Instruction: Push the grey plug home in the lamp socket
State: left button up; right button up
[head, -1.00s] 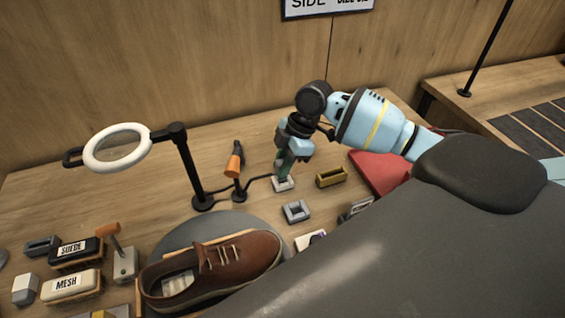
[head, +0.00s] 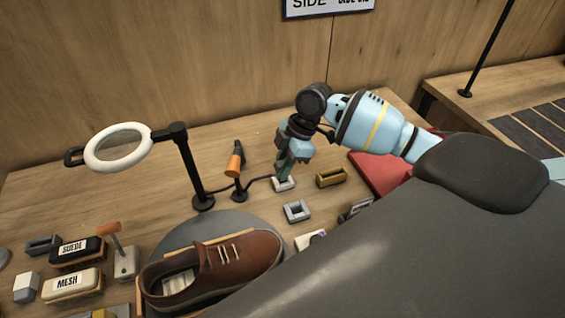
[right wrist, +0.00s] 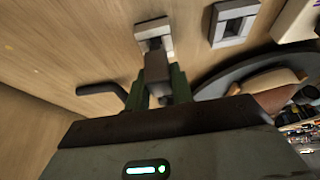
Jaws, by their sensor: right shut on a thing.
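My right gripper (head: 285,172) points down over the bench near the back wall, with its green fingers shut on the grey plug (right wrist: 157,68). In the head view the fingers mostly hide the plug. The pale lamp socket (head: 283,185) sits on the bench directly below the fingertips. In the right wrist view the plug's far end overlaps the socket (right wrist: 145,31) and is lined up with it. I cannot tell how deep the plug sits. The ring lamp (head: 182,160) stands to the left on a black post. My left gripper is out of view.
A dark cable runs from the lamp base past an orange-handled tool (head: 235,165) toward the socket. A grey square frame (head: 296,211) and a yellow holder (head: 332,178) lie close by. A brown shoe (head: 225,265) stands in front. The wooden wall is behind.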

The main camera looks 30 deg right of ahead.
jog(key=shift+f+b, duration=0.3)
jog(key=shift+f, duration=0.85)
jog(key=o, duration=1)
jog(key=shift+v, duration=3.95)
